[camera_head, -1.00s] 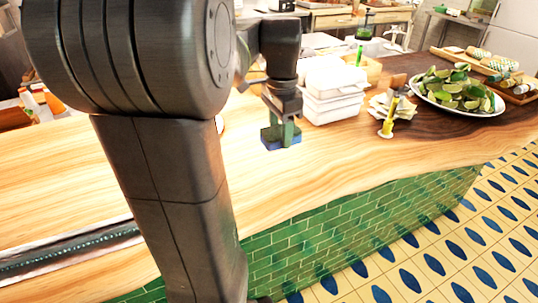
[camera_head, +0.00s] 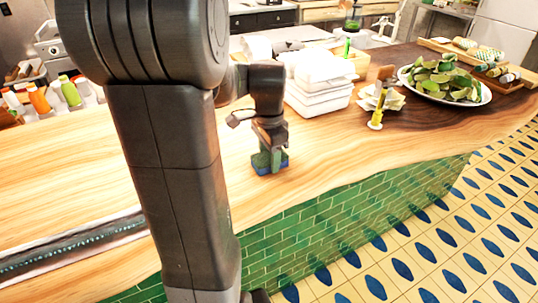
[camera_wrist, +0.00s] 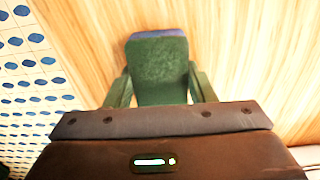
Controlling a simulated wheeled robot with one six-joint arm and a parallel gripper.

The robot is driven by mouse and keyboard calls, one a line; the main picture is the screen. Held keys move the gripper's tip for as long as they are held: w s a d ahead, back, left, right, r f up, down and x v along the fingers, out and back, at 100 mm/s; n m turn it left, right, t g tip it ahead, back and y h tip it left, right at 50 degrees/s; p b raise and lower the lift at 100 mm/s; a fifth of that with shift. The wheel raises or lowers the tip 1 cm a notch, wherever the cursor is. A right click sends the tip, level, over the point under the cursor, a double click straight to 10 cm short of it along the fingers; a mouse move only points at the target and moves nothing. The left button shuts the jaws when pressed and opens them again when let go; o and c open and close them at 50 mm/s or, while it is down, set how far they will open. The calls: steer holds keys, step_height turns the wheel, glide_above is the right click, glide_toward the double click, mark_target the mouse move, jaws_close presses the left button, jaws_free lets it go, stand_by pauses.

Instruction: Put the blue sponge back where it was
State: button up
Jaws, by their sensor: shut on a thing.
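The blue sponge (camera_head: 263,170) has a green upper side and a blue lower side. My gripper (camera_head: 269,157) is shut on it, pointing down over the light wooden counter (camera_head: 330,148). The sponge is at or just above the counter top; I cannot tell whether it touches. In the wrist view the sponge (camera_wrist: 160,72) shows its green face between the two fingers of my gripper (camera_wrist: 160,88), with a blue edge at the far end.
A stack of white containers (camera_head: 318,98) stands behind and right of the sponge. Bottles (camera_head: 70,91) stand at the far left. The counter around the sponge is clear.

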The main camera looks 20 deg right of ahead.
mark_target(269, 156)
steer(key=shift+f, duration=0.1)
steer(key=o, duration=0.5)
steer(key=shift+f, duration=0.1)
steer(key=shift+c, duration=0.2)
steer(key=o, duration=0.4)
steer(key=shift+r, duration=0.2)
step_height(269, 156, up, 12)
steer(key=shift+r, duration=0.1)
